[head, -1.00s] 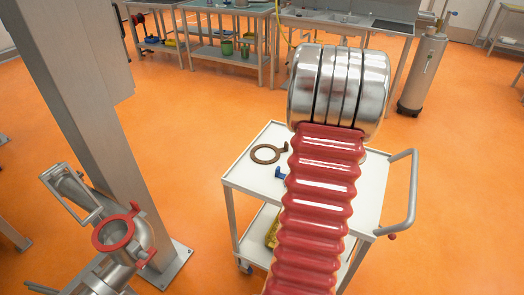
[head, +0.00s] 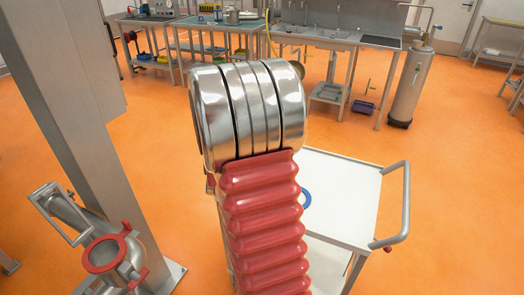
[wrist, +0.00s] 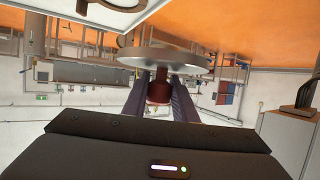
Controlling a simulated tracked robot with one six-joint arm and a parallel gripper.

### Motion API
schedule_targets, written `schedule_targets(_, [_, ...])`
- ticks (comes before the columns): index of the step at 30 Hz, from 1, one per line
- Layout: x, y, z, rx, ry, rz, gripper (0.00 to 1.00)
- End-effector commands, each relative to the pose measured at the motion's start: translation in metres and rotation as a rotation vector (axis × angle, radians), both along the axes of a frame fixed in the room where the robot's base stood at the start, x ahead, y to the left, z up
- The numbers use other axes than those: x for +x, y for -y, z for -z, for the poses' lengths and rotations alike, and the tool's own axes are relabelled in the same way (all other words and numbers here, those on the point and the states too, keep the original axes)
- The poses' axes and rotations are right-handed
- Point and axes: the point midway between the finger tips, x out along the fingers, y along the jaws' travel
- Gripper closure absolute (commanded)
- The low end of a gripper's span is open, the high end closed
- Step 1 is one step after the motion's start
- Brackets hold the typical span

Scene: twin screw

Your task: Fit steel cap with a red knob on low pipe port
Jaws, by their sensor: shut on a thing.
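The steel cap (wrist: 165,57) is a flat round disc seen nearly edge-on in the wrist view. Its red knob (wrist: 158,93) sits between the fingers of my gripper (wrist: 160,84), which is shut on it. In the head view my arm hides the gripper, and I cannot make out the cap there. A low pipe port with a red rim (head: 104,254) stands at the lower left of the head view, facing up at a tilt. Its mouth looks open. My arm is to the right of it, apart from it.
A grey post (head: 84,130) rises just behind the port. A white trolley (head: 345,190) with a blue ring (head: 306,199) on top stands right of my arm. A dark ring (wrist: 122,4) shows at the wrist view's top.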

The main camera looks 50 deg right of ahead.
Motion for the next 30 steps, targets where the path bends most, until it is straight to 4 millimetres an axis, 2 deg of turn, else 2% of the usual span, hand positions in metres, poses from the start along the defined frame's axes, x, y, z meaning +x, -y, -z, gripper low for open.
schedule_targets(1, [0.014,-0.019,-0.002,-0.003,0.002,-0.046,1.00])
schedule_targets(6, [0.048,-0.080,-0.004,-0.003,0.000,-0.186,1.00])
schedule_targets(15, [0.091,-0.195,-0.006,0.000,-0.004,-0.432,1.00])
schedule_targets(24, [0.109,-0.315,-0.006,0.003,-0.016,-0.679,1.00])
schedule_targets(27, [0.109,-0.351,-0.006,0.004,-0.020,-0.751,1.00])
schedule_targets(30, [0.108,-0.376,-0.005,0.004,-0.024,-0.805,1.00])
